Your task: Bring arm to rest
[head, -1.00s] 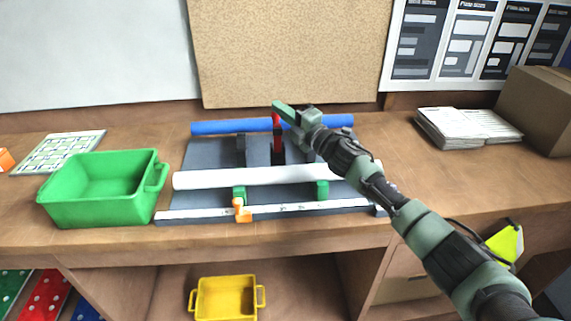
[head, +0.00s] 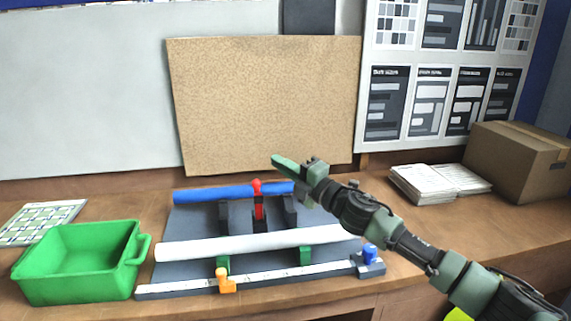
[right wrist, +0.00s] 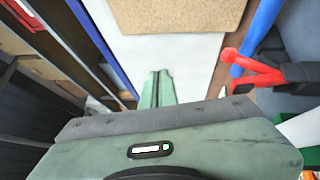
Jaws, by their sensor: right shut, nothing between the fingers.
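My right arm comes in from the lower right in the head view. Its green right gripper (head: 284,163) is above the back of the dark fixture (head: 190,226), pointing left, with its fingers together and empty. In the right wrist view the two green fingers (right wrist: 156,88) lie side by side with nothing between them. A red-handled clamp (head: 258,200) stands on the fixture just below and left of the gripper, apart from it. It also shows in the right wrist view (right wrist: 250,70). My left gripper is not in view.
A white tube (head: 250,243) and a blue tube (head: 225,193) lie across the fixture. A green bin (head: 75,265) stands at the left. A cork board (head: 265,100) is behind.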

